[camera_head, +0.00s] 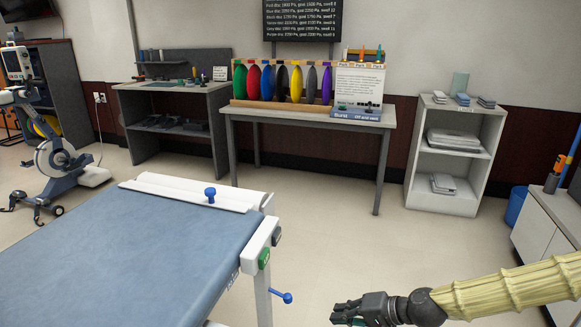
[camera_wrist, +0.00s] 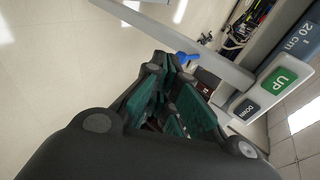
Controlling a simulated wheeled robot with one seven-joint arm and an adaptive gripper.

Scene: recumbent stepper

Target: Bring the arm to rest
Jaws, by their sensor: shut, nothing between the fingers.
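My arm (camera_head: 510,289), in a ribbed cream sleeve, reaches in from the lower right of the head view. My gripper (camera_head: 338,311) is at its end, dark grey, low over the floor and to the right of the blue treatment table (camera_head: 130,250). It is shut and empty. In the wrist view my gripper (camera_wrist: 178,75) shows dark fingers with green inner pads, close to a blue knob (camera_wrist: 188,59) on the table's side. I cannot tell whether they touch; in the head view they look apart.
The table's end carries a blue-knobbed lever (camera_head: 283,297) and a green button (camera_head: 264,258). The wrist view shows a green UP button (camera_wrist: 281,80) and a dark DOWN button (camera_wrist: 247,109). A white cabinet (camera_head: 540,235) stands at right. Floor (camera_head: 350,230) between is clear.

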